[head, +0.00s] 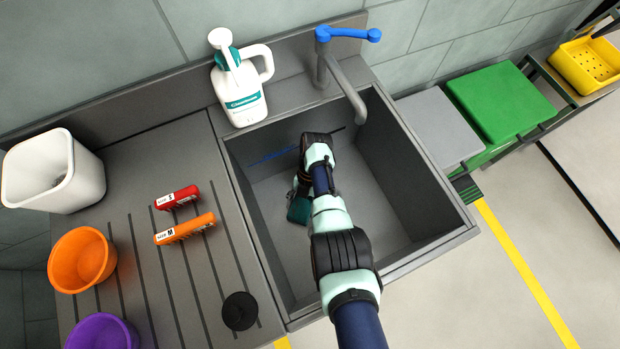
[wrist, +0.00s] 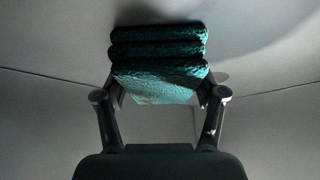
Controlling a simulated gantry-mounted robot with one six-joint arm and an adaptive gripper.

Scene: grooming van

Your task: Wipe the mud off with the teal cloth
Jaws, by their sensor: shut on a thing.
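The teal cloth (wrist: 158,50) is a folded, ribbed bundle held between the fingers of my gripper in the wrist view. My gripper (wrist: 160,95) is shut on it. In the head view, my gripper (head: 303,188) reaches down into the grey sink basin (head: 405,165), and part of the teal cloth (head: 299,210) shows below it. The cloth is close to the basin floor; I cannot tell whether it touches. I see no clear mud in the basin; my arm hides part of the floor.
A blue-handled tap (head: 345,80) hangs over the basin's back edge. A white jug (head: 240,90) stands at its back left corner.

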